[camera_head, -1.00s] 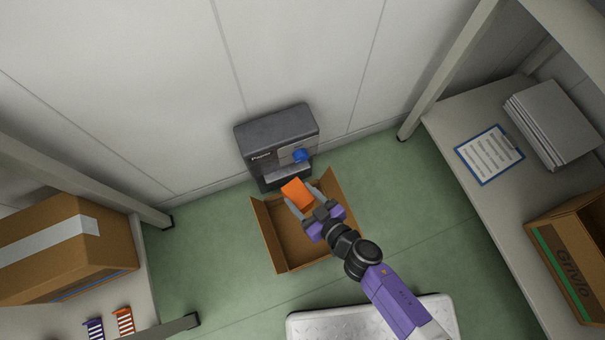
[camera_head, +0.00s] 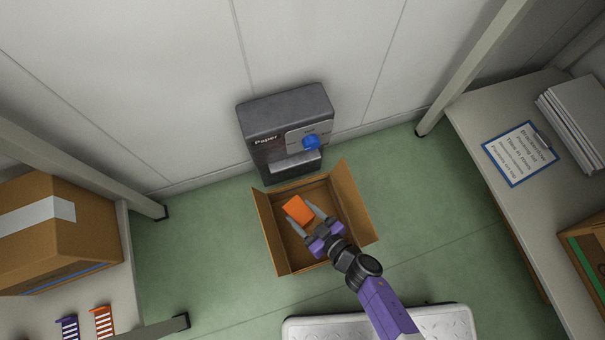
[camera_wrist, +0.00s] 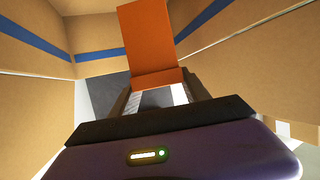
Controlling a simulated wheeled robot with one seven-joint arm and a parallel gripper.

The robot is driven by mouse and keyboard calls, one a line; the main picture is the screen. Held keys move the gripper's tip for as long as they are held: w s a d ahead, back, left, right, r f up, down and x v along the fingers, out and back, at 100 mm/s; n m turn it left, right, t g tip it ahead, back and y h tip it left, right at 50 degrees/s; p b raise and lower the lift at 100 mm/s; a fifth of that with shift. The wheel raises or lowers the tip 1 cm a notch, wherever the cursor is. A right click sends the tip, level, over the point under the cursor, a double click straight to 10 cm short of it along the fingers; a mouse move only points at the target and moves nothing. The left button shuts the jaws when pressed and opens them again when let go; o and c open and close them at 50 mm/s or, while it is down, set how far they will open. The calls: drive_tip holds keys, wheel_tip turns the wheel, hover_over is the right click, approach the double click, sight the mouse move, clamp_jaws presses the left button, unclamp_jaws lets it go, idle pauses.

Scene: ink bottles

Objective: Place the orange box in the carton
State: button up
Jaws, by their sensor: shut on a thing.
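The orange box (camera_head: 298,209) is held between the fingertips of my gripper (camera_head: 306,222). In the head view it shows against the inside of the open brown carton (camera_head: 271,240), which stands on the green floor with its flaps spread. In the wrist view the orange box (camera_wrist: 148,45) rises from between the fingers, with the carton's cardboard walls (camera_wrist: 225,40) on both sides. My gripper is shut on the box. Whether the box touches the carton's floor I cannot tell.
A dark grey paper machine (camera_head: 285,130) with a blue knob stands against the wall just behind the carton. A shelf with a large taped box (camera_head: 55,235) is at left. A table with a clipboard (camera_head: 520,153) is at right. Green floor is free on both sides.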

sight(308, 225)
drive_tip(key=shift+f+b, duration=2.3)
drive_tip(key=shift+f, duration=1)
drive_tip(key=o, duration=1.5)
drive_tip(key=shift+o, duration=0.2)
drive_tip(key=shift+s+r, duration=0.1)
drive_tip(key=shift+r, duration=0.05)
drive_tip(key=p+v, duration=0.6)
drive_tip(key=v, duration=0.6)
